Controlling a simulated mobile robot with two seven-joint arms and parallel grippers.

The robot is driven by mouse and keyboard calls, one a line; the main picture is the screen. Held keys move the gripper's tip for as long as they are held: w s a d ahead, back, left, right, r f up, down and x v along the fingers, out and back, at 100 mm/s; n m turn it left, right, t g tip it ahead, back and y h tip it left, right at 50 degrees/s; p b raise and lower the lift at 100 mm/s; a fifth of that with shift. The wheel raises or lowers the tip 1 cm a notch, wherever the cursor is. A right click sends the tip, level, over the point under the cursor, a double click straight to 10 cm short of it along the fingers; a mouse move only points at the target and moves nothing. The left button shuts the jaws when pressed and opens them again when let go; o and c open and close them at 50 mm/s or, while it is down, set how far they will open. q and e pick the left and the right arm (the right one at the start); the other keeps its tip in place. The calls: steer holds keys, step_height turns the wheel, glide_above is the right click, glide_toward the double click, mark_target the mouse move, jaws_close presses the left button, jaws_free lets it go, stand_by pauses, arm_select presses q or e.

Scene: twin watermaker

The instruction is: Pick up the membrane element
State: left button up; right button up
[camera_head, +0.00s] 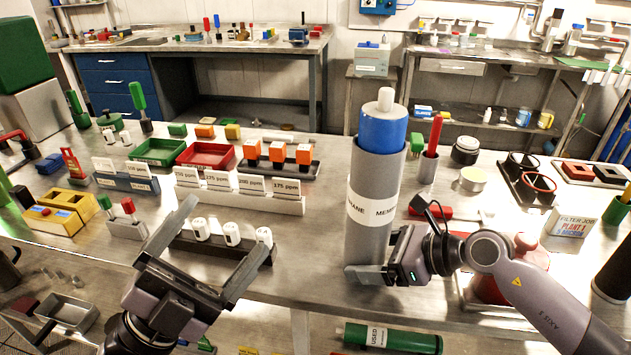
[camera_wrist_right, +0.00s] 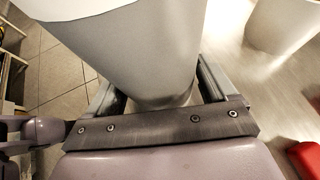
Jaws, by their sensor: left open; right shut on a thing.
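The membrane element (camera_head: 383,127) is a blue cylinder with a pale stem on top. It stands upright in a tall grey tube (camera_head: 372,185) marked "MEMBRANE", with only its upper part showing above the rim. My right gripper (camera_head: 366,274) is shut on the lower part of the grey tube, near the table's front edge. In the right wrist view the tube (camera_wrist_right: 135,50) fills the space between the fingers. My left gripper (camera_head: 230,230) is open and empty, left of the tube and at the table's front edge.
A rack with white capped bottles (camera_head: 232,234) lies behind my left gripper. A white card holder (camera_head: 260,202) stands behind it. A red pen in a grey cup (camera_head: 428,167) and a red-lidded pot (camera_head: 508,268) are to the right.

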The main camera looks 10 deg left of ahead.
arm_select(q)
steer(key=w+a+r+n+t+y, duration=0.2)
steer(key=w+r+n+t+y, duration=0.1)
steer(key=w+r+n+y, duration=0.25)
steer(key=n+g+h, duration=0.4)
steer(key=g, duration=0.7)
glide_toward(362, 129)
steer(key=x, duration=0.9)
steer(key=shift+w+d, duration=0.25)
steer(key=w+d, duration=0.1)
steer(key=w+d+r, duration=0.1)
steer(key=d, duration=0.1)
steer(key=shift+x, duration=0.8)
